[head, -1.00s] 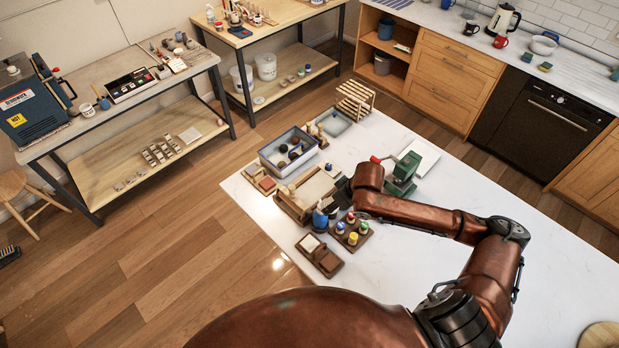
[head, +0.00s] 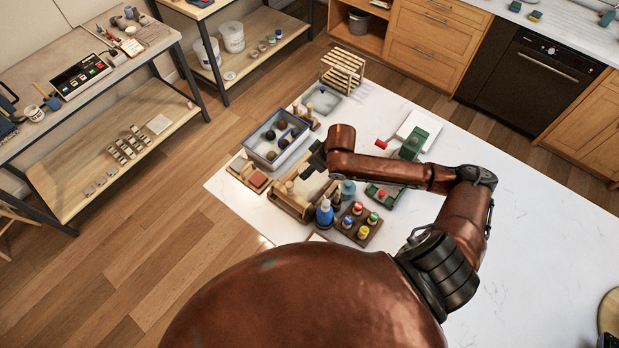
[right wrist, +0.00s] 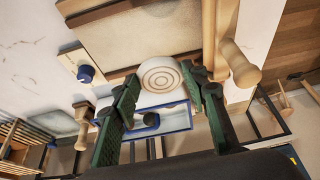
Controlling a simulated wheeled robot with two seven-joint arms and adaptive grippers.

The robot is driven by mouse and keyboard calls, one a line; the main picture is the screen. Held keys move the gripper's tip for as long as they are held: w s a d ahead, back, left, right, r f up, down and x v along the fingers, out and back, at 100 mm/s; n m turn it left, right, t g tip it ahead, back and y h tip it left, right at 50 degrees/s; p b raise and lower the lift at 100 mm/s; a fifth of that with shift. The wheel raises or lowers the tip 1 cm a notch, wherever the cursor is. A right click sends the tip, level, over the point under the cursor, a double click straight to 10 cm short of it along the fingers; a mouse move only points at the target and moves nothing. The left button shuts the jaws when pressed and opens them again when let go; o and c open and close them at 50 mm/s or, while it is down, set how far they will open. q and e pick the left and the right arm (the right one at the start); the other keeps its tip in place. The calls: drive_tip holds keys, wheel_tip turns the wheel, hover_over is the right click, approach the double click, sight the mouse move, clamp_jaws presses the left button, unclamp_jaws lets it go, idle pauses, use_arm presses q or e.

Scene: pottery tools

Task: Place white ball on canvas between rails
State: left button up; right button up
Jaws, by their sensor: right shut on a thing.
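In the right wrist view the white ball (right wrist: 160,77), marked with concentric rings, sits between the green fingers of my right gripper (right wrist: 165,95), which is shut on it. The beige canvas (right wrist: 150,35) lies behind the ball, with wooden rails (right wrist: 128,77) along its edges. In the head view my right gripper (head: 314,160) is over the far end of the wooden canvas frame (head: 288,204), near the blue-rimmed tub. The ball cannot be made out there, and part of the canvas is hidden by my arm. My left gripper is not in view.
The blue-rimmed tub (head: 265,157) with dark balls stands beside the frame. A blue bottle (head: 324,213) and a rack of coloured jars (head: 359,224) stand near its front. A wooden roller (right wrist: 240,63) lies close to the fingers.

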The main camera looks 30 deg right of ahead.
wheel_tip(320, 180, down, 9)
drive_tip(key=shift+s+f+p, duration=0.1)
drive_tip(key=shift+s+p, duration=0.05)
drive_tip(key=shift+p, duration=0.35)
drive_tip(key=shift+c, duration=0.2)
drive_tip(key=o, duration=1.4)
drive_tip(key=shift+c, duration=0.2)
drive_tip(key=v, duration=1.2)
drive_tip(key=shift+b, duration=0.3)
